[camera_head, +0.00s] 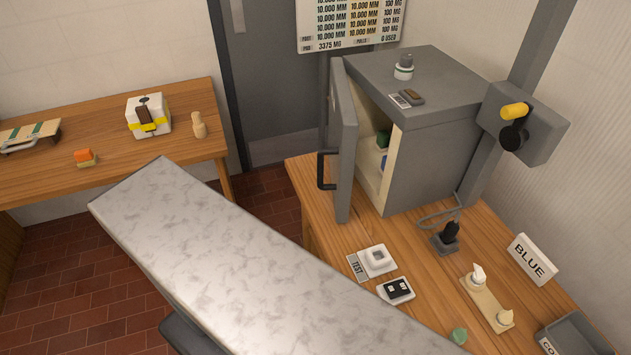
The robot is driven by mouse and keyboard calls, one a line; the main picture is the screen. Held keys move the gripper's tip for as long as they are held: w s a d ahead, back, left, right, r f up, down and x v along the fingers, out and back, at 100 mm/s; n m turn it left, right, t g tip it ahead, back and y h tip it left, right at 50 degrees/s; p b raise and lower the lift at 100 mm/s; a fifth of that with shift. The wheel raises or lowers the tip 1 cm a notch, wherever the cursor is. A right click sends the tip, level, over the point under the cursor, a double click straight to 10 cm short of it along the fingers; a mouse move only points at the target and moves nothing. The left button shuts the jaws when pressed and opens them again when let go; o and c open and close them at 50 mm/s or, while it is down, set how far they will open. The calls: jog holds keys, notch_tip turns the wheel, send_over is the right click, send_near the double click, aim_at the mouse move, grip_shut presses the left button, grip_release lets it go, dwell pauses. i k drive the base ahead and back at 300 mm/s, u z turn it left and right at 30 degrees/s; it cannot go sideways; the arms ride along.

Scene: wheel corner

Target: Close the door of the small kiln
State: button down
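The small kiln (430,165) is a grey box on the wooden table at right. Its door (346,150) is ajar, angled out from the opening on the kiln's left-front side. A gap between the door's free edge and the body shows a pale interior (371,170) with a green item (383,139) inside. A dark bar handle (322,170) sits on the door's outer face, toward the left. The hinge appears to be at the far edge, but is not clearly visible. My gripper is not in view.
A broad mottled grey slab, perhaps part of me, crosses the lower middle and hides some table (430,268). Small items (377,260) stand before the kiln. A grey box with a yellow knob (515,111) is at its right. Red floor (262,190) is clear left of the door.

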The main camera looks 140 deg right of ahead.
aim_at(343, 124)
jog(key=z, duration=0.8)
jog(key=k, duration=0.1)
jog(key=u, duration=2.25)
jog(key=i, duration=0.3)
jog(key=z, duration=3.65)
jog(key=i, duration=0.15)
jog(key=u, duration=0.65)
